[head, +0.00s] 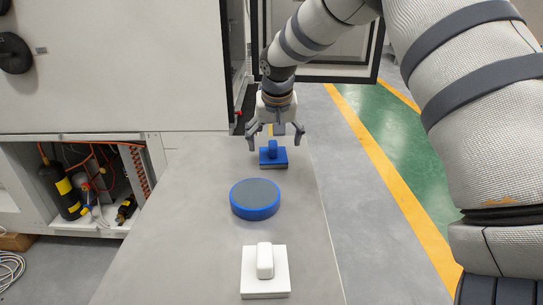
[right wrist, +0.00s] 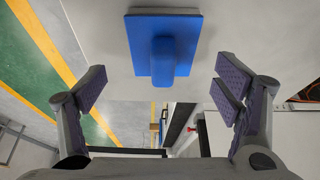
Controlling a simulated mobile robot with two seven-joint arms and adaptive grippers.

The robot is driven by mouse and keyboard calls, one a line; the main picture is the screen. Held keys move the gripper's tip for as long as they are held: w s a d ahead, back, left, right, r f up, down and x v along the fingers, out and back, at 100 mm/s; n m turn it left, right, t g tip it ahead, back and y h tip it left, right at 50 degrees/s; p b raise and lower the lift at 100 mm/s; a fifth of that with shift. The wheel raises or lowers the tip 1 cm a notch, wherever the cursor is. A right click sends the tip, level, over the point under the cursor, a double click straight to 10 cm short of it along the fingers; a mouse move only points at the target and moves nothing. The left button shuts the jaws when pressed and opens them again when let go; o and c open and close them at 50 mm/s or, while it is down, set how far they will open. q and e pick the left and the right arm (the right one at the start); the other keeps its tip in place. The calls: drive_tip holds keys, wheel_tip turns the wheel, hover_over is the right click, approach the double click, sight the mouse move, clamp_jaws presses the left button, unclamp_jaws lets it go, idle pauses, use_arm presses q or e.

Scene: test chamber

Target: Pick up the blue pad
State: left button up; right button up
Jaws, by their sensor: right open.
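The blue pad (head: 273,158) is a flat square block with a raised blue handle, lying on the grey table (head: 190,215) near its far end. My right gripper (head: 275,140) is open just above and behind the pad, its two fingers spread on either side. In the right wrist view the blue pad (right wrist: 163,45) shows at the top middle with its handle between the open fingers (right wrist: 163,88). The fingers do not touch it. My left gripper is not in view.
A round blue disc with a grey top (head: 255,199) lies on the table nearer than the pad. A white pad with a handle (head: 265,272) is at the near edge. A large white cabinet (head: 110,65) stands at the left, with an open door (head: 330,72) behind my arm.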

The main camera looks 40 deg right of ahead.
sight(273, 145)
drive_tip(key=x, duration=0.3)
drive_tip(key=shift+a+f, duration=0.15)
drive_tip(key=shift+f, duration=0.3)
drive_tip(key=shift+w, duration=0.15)
drive_tip(key=shift+r, duration=0.1)
drive_tip(key=shift+c, duration=1.1)
drive_tip(key=c, duration=1.2)
drive_tip(key=shift+o, duration=0.2)
